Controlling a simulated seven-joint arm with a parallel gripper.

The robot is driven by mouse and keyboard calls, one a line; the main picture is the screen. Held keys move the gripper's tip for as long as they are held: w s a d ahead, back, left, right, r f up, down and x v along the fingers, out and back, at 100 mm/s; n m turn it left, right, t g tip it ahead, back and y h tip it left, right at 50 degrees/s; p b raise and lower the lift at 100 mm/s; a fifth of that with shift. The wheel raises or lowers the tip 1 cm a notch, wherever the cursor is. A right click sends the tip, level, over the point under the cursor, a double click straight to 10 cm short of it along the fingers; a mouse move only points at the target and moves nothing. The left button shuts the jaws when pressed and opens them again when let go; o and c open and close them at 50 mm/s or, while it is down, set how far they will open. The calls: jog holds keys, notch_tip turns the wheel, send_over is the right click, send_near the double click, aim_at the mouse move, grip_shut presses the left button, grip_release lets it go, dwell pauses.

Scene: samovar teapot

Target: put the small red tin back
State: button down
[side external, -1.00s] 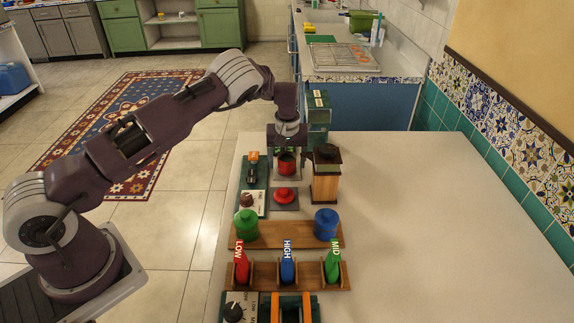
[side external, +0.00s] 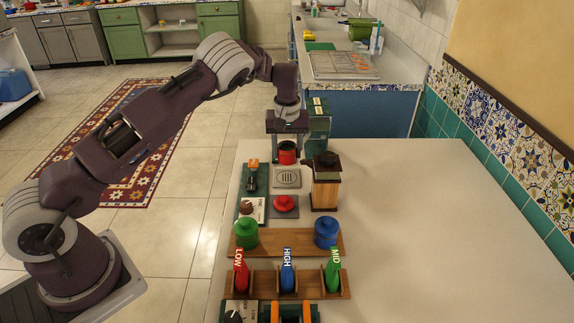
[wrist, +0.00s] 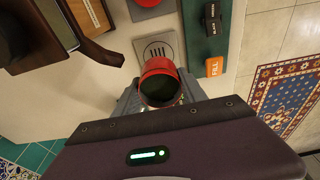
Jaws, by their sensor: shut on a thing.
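The small red tin (side external: 287,157) hangs in my gripper (side external: 287,147) at the far end of the table's object row. My gripper is shut on it from above. In the wrist view the tin (wrist: 158,69) shows a red rim and a dark round inside, with my gripper (wrist: 160,95) around it. A grey slotted plate (side external: 287,178) lies bare in front of the tin in the side view. A red knobbed piece (side external: 285,202) rests on a grey square pad nearer the camera. I cannot tell how high the tin is held.
A wooden box with a dark top (side external: 326,190) stands close at right. Green boxes (side external: 319,118) stand behind. A dark green panel (side external: 253,190) runs along the left. The table's right side (side external: 440,230) is clear.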

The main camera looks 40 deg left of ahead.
notch_tip(320, 180, up, 9)
jog(key=n+g, duration=0.1)
jog(key=n, duration=0.8)
send_over(284, 240)
jog(key=shift+y, duration=0.3)
jog(key=f, duration=1.5)
jog(key=shift+d, duration=0.3)
jog(key=shift+w+f, duration=0.1)
jog(key=shift+f, duration=0.1)
jog(key=c, duration=0.7)
grip_release()
jog(key=shift+f, duration=0.1)
jog(key=shift+o, duration=0.3)
